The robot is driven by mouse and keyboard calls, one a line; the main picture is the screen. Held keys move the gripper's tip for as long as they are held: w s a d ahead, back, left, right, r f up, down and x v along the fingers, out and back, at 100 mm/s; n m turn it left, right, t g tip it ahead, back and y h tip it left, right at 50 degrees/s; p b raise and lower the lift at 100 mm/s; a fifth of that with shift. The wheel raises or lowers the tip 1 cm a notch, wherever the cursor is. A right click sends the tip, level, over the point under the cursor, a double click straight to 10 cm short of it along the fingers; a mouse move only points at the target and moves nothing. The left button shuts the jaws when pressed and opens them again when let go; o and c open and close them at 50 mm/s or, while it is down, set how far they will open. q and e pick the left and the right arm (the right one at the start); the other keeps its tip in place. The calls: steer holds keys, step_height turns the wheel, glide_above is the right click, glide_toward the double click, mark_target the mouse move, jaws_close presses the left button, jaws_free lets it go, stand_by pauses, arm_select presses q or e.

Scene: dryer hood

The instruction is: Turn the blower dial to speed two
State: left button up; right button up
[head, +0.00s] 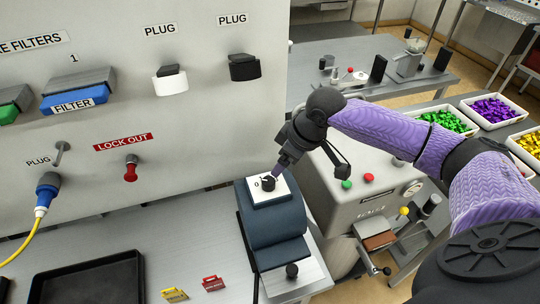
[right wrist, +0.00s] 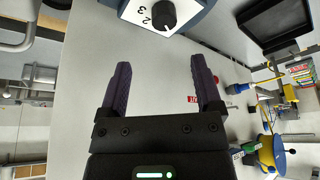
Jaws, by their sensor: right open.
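The blower dial (head: 268,184) is a black knob on a white plate, on top of a blue-grey housing (head: 272,225). A "0" shows left of the knob in the head view. In the right wrist view the dial (right wrist: 163,14) is at the top edge, with "2" and "3" on its plate; I cannot tell surely which number it points to. My right gripper (head: 279,170) is just above and behind the dial in the head view. In the wrist view its purple fingers (right wrist: 160,66) are spread and empty, with the dial beyond their tips. My left gripper is out of view.
A grey panel (head: 200,130) with plugs, filters and a red lock-out knob (head: 131,170) stands at left. A black tray (head: 92,278) and small yellow and red clips lie on the bench. A grey machine (head: 360,195) stands close at right.

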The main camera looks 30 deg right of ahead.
mark_target(268, 180)
steer(key=x, duration=0.9)
steer(key=shift+a+f+b, duration=0.25)
steer(key=shift+a+b, duration=0.1)
steer(key=shift+a, duration=0.05)
jaws_close()
